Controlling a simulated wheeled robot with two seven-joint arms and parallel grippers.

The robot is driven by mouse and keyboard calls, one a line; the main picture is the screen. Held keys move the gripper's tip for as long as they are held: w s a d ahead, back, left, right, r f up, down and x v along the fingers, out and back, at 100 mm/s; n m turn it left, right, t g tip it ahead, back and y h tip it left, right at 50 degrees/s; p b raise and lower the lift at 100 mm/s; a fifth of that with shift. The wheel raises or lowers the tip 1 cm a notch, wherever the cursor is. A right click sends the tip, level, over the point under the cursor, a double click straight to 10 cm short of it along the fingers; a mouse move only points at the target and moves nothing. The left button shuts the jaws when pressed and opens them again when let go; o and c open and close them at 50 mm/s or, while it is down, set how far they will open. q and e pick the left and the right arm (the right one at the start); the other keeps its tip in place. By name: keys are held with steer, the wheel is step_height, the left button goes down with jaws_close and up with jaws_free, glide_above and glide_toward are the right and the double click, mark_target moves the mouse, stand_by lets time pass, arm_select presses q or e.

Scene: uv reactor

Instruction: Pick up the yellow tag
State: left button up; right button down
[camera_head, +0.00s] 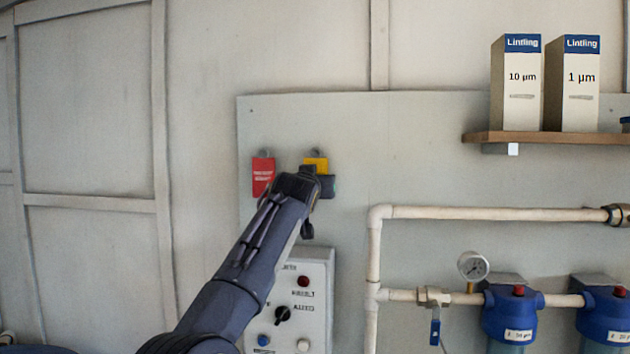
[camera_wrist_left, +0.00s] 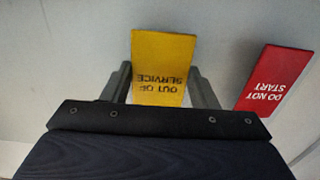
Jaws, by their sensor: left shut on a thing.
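The yellow tag (camera_head: 317,164) hangs on the grey wall panel, its lower part hidden behind my left gripper (camera_head: 318,184). In the left wrist view the yellow tag (camera_wrist_left: 162,62) reads "OUT OF SERVICE", upside down. My left gripper (camera_wrist_left: 160,88) has one finger on each side of it and is shut on it. A red tag (camera_head: 263,175) hangs to the left of the yellow one in the head view. It reads "DO NOT START" in the left wrist view (camera_wrist_left: 272,80). My right gripper is not in view.
A control box (camera_head: 318,290) with knobs and buttons is below the tags, partly behind my left arm. White pipes (camera_head: 373,255), a gauge (camera_head: 473,265) and blue filter housings (camera_head: 510,308) are at the right.

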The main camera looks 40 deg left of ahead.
arm_select(q)
steer(key=b+v, duration=0.9)
steer(key=v, duration=0.9)
steer(key=shift+r+b, duration=0.35)
